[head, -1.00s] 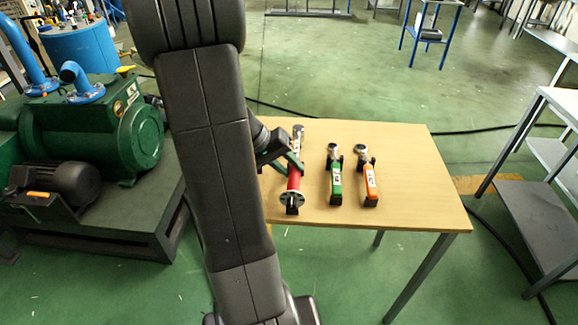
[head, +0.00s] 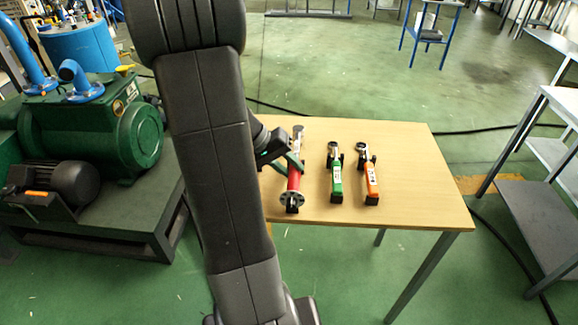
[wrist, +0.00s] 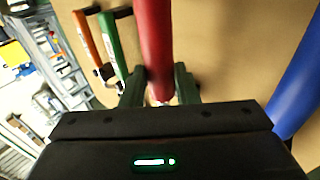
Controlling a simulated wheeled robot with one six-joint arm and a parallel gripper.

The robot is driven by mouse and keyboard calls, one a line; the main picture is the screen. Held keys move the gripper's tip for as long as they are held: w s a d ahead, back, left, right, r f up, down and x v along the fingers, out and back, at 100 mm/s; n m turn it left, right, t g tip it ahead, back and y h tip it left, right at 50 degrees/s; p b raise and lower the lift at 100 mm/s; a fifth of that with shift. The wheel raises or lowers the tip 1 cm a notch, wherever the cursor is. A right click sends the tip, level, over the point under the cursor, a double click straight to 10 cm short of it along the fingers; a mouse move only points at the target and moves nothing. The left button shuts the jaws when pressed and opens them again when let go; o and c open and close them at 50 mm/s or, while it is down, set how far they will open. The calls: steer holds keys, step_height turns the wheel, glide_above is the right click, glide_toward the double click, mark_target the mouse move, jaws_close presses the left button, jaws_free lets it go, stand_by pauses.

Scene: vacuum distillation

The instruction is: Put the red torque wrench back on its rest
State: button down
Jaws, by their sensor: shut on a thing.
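The red torque wrench (head: 294,181) is at the left part of the wooden table in the head view, its grey head pointing to the back. My gripper (head: 292,164) is shut on it near the front of the handle's far half. In the wrist view the red handle (wrist: 153,45) runs between the two fingers of my gripper (wrist: 160,88). A black rest (head: 292,207) shows at the wrench's near end. I cannot tell whether the wrench touches its rest. My arm hides the table's left part.
A green wrench (head: 336,178) and an orange wrench (head: 370,180) lie on black rests to the right. A blue thing (wrist: 296,90) shows at the right in the wrist view. The table's right side (head: 420,190) is clear. A green pump (head: 90,120) stands left.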

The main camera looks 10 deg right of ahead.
steer(key=shift+f+b, duration=1.1)
steer(key=c, duration=1)
jaws_free()
steer(key=shift+c, duration=0.2)
steer(key=shift+f, duration=0.1)
steer(key=p+v, duration=0.2)
steer(key=v, duration=1.2)
steer(key=shift+d, duration=0.1)
steer(key=b+x, duration=0.2)
steer(key=x, duration=1.2)
steer(key=shift+r+p, duration=0.3)
steer(key=shift+r, duration=0.05)
steer(key=shift+f, duration=0.15)
